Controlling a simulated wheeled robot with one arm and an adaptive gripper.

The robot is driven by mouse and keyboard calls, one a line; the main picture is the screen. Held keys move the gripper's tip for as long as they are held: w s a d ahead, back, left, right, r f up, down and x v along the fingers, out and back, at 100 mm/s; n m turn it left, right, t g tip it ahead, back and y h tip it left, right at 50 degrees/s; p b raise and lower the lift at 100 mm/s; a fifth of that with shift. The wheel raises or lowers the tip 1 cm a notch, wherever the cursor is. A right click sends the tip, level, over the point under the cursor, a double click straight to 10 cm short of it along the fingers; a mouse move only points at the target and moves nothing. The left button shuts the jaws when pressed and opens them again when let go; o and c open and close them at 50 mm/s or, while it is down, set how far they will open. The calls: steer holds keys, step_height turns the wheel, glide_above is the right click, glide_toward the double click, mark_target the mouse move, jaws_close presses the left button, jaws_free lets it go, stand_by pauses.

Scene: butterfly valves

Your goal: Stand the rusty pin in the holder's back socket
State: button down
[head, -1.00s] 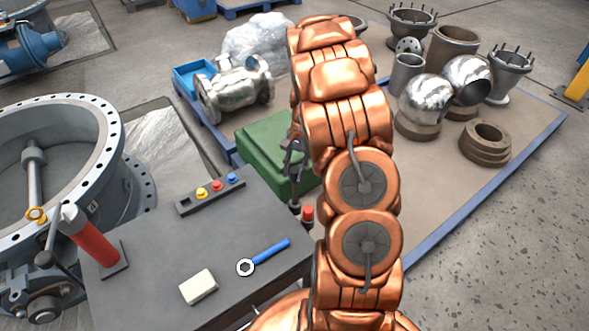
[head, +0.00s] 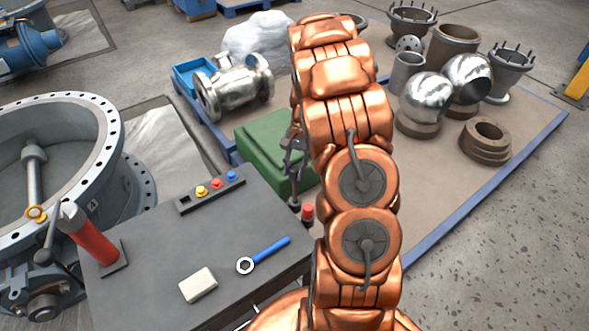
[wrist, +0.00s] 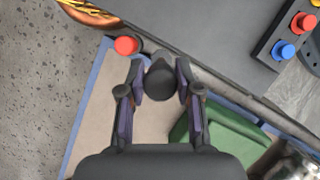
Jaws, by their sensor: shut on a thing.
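My gripper (wrist: 161,82) is shut on a dark, rounded thing (wrist: 160,80), which stands between its fingertips in the wrist view. I take this as the rusty pin, but no rust colour shows. In the head view, my gripper (head: 294,160) is small and partly hidden by my arm, beside the far right corner of the dark table. A low dark rack (head: 190,207) on the table carries yellow, red and blue knobs. I cannot tell whether it is the holder, and no back socket shows clearly. A red-topped piece (head: 307,211) is close to my gripper; it also shows in the wrist view (wrist: 126,45).
The dark table (head: 150,260) also bears a blue-handled ring wrench (head: 265,255), a pale block (head: 198,285) and a red cylinder (head: 92,240). A green box (head: 262,145) stands beyond it. A large flanged valve body (head: 100,130) is at the left.

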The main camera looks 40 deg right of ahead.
mark_target(294, 195)
steer(key=shift+f+b, duration=1.6)
steer(key=shift+f, duration=3.75)
steer(key=c, duration=0.7)
jaws_free()
steer(key=shift+o, duration=0.3)
steer(key=o, duration=0.4)
steer(key=shift+r+p, duration=0.6)
steer(key=shift+r, duration=2.95)
